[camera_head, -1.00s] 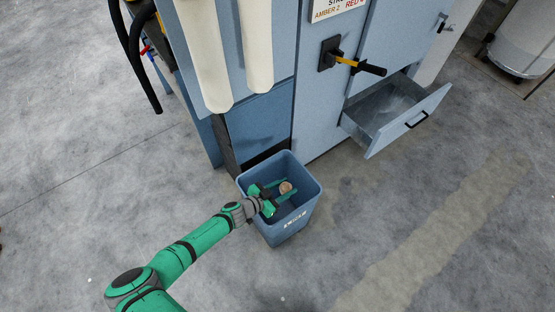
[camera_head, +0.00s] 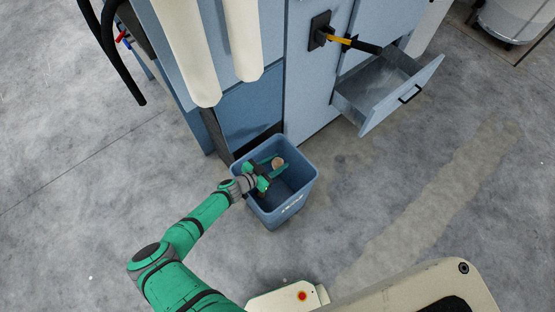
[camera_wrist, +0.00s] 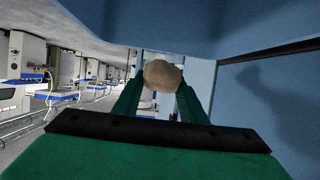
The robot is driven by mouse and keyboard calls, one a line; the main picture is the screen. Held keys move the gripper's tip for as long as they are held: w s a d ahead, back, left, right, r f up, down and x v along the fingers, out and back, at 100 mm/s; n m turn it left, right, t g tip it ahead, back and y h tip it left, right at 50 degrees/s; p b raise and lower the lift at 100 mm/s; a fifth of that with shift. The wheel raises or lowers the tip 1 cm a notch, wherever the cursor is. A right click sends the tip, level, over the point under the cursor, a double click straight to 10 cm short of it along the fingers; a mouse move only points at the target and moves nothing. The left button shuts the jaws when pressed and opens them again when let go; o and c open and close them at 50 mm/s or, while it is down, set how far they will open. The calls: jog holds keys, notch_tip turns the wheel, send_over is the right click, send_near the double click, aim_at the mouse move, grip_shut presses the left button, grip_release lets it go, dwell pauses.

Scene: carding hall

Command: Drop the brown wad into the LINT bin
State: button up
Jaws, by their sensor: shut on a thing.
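The brown wad (camera_head: 277,163) is a small, tan, rounded lump. My gripper (camera_head: 275,166) is shut on it and holds it over the mouth of a blue bin, at the bin's left and back side. The wad also shows between the two green fingers in the wrist view (camera_wrist: 163,76). The bin (camera_head: 303,187) is open-topped and stands upright on the floor. White lettering on its front is too small and slanted to read. The bin's inside is partly hidden by my gripper.
A blue machine cabinet (camera_head: 315,75) stands right behind the bin. Its metal drawer (camera_head: 385,90) is pulled out to the right, below a black and yellow handle (camera_head: 345,41). Two cream tubes (camera_head: 188,50) hang at the left. The concrete floor right of the bin is clear.

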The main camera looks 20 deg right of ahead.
jog(key=shift+f, duration=0.4)
jog(key=o, duration=1.1)
jog(key=shift+w, duration=0.1)
jog(key=shift+a+r, duration=0.1)
jog(key=shift+a, duration=0.05)
jog(key=v, duration=1)
jog(key=shift+a, duration=0.15)
jog(key=shift+r, duration=0.1)
